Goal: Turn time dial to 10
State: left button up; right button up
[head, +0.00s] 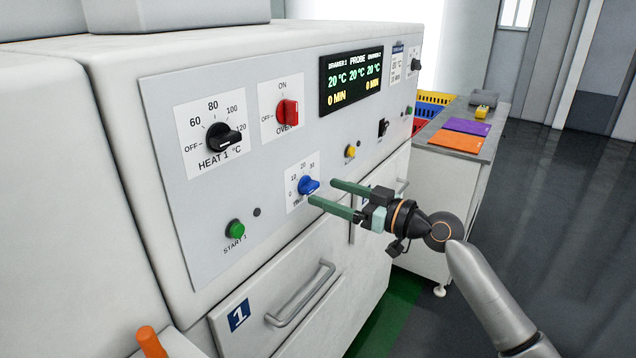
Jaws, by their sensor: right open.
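The blue time dial (307,185) sits on the lower part of the grey control panel, on a white plate marked 10, 20 and 30 with a 0 at the left. Which mark its pointer stands at is too small to tell. My right gripper (322,193) is open, with its two green fingers reaching left toward the dial. The lower fingertip is close to the dial's lower edge and the upper one is to its right. I cannot tell whether they touch it. The display (351,80) reads 20 °C and 0 MIN. My left gripper is not in view.
On the panel are the black heat knob (222,138), the red oven switch (288,112), a green start button (235,228) and a yellow button (350,151). A drawer handle (300,294) juts out below. A side table (475,116) with colored mats stands right.

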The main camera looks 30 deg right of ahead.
aim_at(315, 188)
jog(key=shift+p+x, duration=0.35)
jog(key=shift+x, duration=1.45)
jog(key=shift+c, duration=0.2)
grip_shut()
